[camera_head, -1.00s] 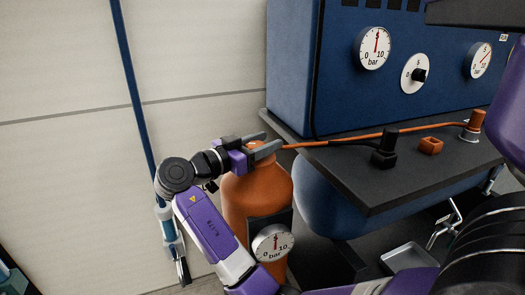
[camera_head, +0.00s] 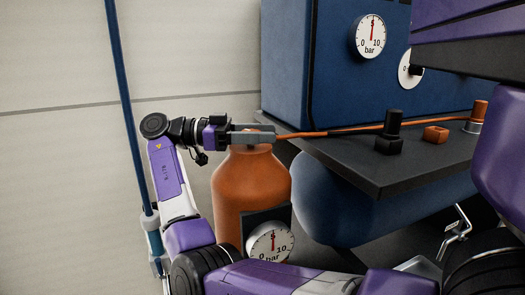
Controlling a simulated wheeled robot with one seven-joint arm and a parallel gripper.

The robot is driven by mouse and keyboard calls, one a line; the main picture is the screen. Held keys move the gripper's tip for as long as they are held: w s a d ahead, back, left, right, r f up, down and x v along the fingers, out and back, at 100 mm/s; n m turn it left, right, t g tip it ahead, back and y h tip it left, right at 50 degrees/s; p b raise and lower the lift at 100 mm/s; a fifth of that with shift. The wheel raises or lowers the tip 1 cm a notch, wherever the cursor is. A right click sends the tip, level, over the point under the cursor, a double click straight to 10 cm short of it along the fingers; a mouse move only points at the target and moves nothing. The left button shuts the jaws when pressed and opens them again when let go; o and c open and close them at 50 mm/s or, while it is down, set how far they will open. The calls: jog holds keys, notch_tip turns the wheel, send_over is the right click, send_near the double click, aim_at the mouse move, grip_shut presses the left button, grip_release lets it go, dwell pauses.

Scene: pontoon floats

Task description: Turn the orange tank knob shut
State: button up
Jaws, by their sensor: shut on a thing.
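The orange tank (camera_head: 250,185) stands upright left of the blue machine, with a round gauge (camera_head: 270,243) on its front. My gripper (camera_head: 268,136) is at the tank's top, its grey fingers reaching right across the neck. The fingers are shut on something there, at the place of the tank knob. The knob itself is hidden by the fingers, so I cannot tell its angle. An orange hose (camera_head: 340,132) runs right from the fingertips along the shelf.
A dark shelf (camera_head: 375,172) sticks out right of the tank, with a black fitting (camera_head: 391,130), an orange block (camera_head: 435,133) and an orange-capped fitting (camera_head: 476,115) on it. A blue pole (camera_head: 125,90) stands at left. A blue cylinder (camera_head: 335,208) lies under the shelf.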

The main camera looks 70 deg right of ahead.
jog(key=shift+s+a+f+m+g+y+b, duration=0.2)
jog(key=shift+m+y+b, duration=0.35)
jog(key=shift+b, duration=0.8)
jog(key=shift+w+f+m+g+y+b, duration=0.1)
jog(key=shift+f+m+y+b, duration=0.2)
jog(key=shift+y+b, duration=0.75)
jog(key=shift+r+b, duration=0.1)
jog(key=shift+b, duration=0.7)
jog(key=shift+a+r+m+y+b, duration=0.15)
jog(key=shift+r+m+y+b, duration=0.15)
jog(key=shift+m+y+b, duration=0.65)
jog(key=shift+s+n+h, duration=0.1)
jog(key=shift+n+h, duration=0.15)
jog(key=shift+n, duration=0.05)
jog(key=o, duration=1.4)
jog(key=shift+r, duration=0.1)
